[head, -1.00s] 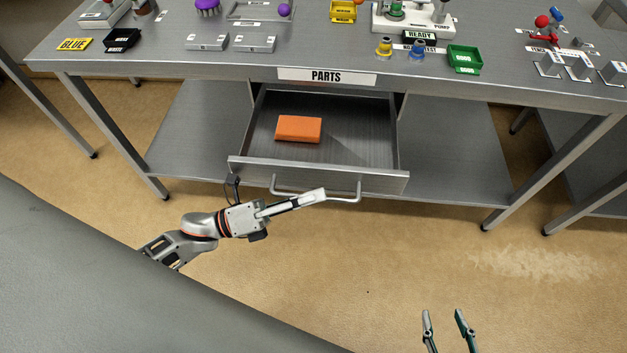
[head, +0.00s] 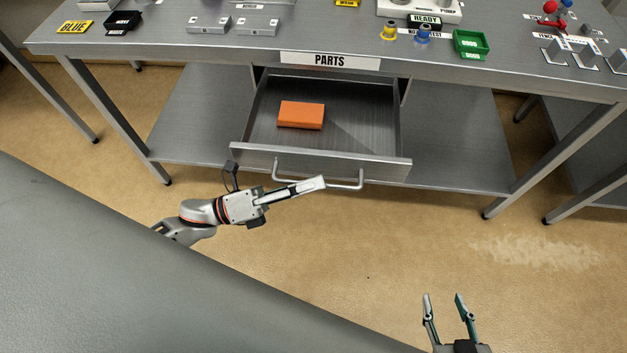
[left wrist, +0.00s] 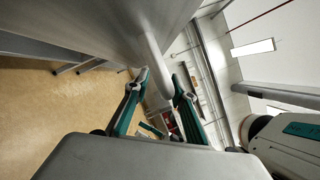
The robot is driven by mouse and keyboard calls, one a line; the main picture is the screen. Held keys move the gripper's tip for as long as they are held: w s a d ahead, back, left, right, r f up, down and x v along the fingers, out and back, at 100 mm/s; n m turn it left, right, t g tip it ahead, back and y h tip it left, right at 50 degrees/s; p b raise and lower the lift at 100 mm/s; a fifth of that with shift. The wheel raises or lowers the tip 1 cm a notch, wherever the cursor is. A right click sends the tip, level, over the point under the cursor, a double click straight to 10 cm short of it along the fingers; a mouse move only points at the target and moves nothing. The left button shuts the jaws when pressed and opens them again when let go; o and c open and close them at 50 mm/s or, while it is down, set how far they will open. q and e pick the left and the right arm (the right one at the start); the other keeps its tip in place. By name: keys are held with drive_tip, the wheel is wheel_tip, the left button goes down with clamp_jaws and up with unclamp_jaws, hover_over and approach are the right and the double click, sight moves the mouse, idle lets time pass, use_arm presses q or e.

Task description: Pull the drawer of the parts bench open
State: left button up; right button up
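The drawer (head: 370,166) under the PARTS label (head: 330,61) is pulled well out of the bench (head: 215,45), its inside showing. Its silver bar handle (head: 345,186) runs along the front. My left gripper (head: 318,184) is at the middle of this bar. In the left wrist view, the handle (left wrist: 155,62) lies between the two fingers of my left gripper (left wrist: 160,82), which look closed against it. An orange block (head: 301,115) lies inside the drawer. My right gripper (head: 445,298) is open and empty above the floor, away from the bench.
A lower shelf (head: 455,150) and bench legs flank the drawer. The floor (head: 370,250) in front is clear.

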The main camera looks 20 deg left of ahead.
use_arm(q)
drive_tip(key=v, duration=1.1)
drive_tip(key=shift+a, duration=0.15)
drive_tip(key=shift+s, duration=0.1)
